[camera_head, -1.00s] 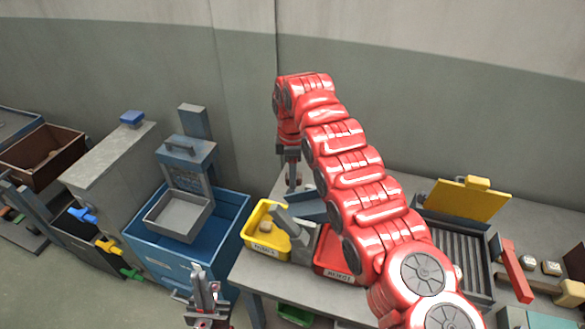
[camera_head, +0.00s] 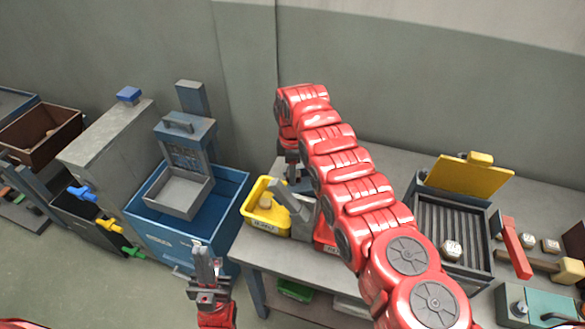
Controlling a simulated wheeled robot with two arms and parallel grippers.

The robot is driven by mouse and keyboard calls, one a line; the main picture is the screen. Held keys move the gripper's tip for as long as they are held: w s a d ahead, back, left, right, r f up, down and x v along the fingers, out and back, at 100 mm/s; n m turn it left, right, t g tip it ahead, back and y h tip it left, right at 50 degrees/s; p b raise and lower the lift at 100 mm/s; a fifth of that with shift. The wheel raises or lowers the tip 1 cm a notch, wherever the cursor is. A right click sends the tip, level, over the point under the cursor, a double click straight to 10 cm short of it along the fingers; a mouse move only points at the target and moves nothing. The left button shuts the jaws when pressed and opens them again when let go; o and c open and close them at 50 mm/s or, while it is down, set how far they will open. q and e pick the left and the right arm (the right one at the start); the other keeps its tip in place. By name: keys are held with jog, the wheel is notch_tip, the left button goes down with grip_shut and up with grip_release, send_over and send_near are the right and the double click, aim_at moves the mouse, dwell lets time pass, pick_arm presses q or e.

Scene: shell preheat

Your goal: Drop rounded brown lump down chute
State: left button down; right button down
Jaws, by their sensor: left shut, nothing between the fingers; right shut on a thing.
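My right gripper (camera_head: 292,172) points down at the head of the grey chute (camera_head: 289,204), on the table's left part. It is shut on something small. The held thing is hidden or too small to make out. The chute slopes down between a yellow tray (camera_head: 252,218) on the left and a red tray (camera_head: 326,246) on the right, mostly hidden by my arm. A tan-brown lump (camera_head: 265,205) lies in the yellow tray. My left gripper (camera_head: 205,250) is shut and empty, low in front of the blue bin (camera_head: 152,233).
A slatted grey box (camera_head: 475,272) with a raised yellow lid (camera_head: 468,174) stands right, a pale marked lump (camera_head: 452,250) on its slats. Two similar lumps and a mallet-like tool (camera_head: 540,263) lie beyond. A brown box (camera_head: 66,119) is far left.

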jog(key=shift+c, duration=1.7)
grip_release()
jog(key=shift+r, duration=0.15)
